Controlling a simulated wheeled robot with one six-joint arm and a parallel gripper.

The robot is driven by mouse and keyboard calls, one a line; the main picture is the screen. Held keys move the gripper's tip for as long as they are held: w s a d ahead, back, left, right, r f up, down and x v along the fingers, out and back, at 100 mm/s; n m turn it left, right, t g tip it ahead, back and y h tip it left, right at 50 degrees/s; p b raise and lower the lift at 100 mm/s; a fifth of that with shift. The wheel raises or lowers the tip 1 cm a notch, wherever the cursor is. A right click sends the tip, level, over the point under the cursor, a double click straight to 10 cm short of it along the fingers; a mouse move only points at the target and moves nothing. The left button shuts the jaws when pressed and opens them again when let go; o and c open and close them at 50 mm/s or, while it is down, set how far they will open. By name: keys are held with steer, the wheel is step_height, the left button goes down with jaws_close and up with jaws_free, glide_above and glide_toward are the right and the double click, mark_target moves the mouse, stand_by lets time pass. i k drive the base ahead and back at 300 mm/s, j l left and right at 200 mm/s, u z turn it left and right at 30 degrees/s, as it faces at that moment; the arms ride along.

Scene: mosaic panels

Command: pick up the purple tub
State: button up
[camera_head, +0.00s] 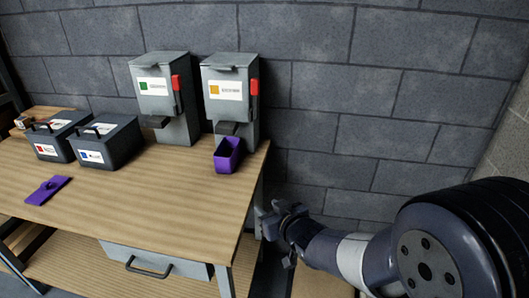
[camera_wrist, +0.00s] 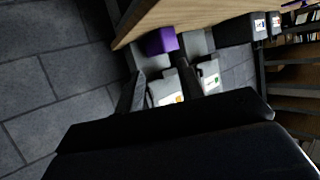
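The purple tub (camera_head: 228,158) is open-topped and stands upright on the wooden table, in front of the right grey dispenser and under its dark spout. It also shows in the wrist view (camera_wrist: 161,41), near the top, partly beside the table edge. My gripper (camera_head: 266,217) is beyond the table's right edge, lower right of the tub and apart from it. Its fingers are small and dark in the head view, so their opening is unclear. Large black parts of mine fill the bottom of the wrist view.
Two grey dispensers, left (camera_head: 160,100) and right (camera_head: 231,95), stand at the table's back. Two dark boxes (camera_head: 105,145) (camera_head: 60,137) stand left. A purple lid-like piece (camera_head: 47,191) lies front left. The tabletop (camera_head: 150,205) is clear in the middle. A grey block wall (camera_head: 350,120) is behind.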

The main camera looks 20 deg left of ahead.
mark_target(228, 155)
steer(key=j+z, duration=0.3)
steer(key=j, duration=0.15)
steer(key=k+j+z, duration=0.3)
steer(key=j+z, duration=0.3)
steer(key=j, duration=0.2)
steer(key=k+j+z, duration=0.35)
steer(key=k+j, duration=0.1)
steer(key=j, duration=0.3)
steer(key=k+j, duration=0.1)
steer(key=j, duration=0.75)
steer(key=k, duration=0.05)
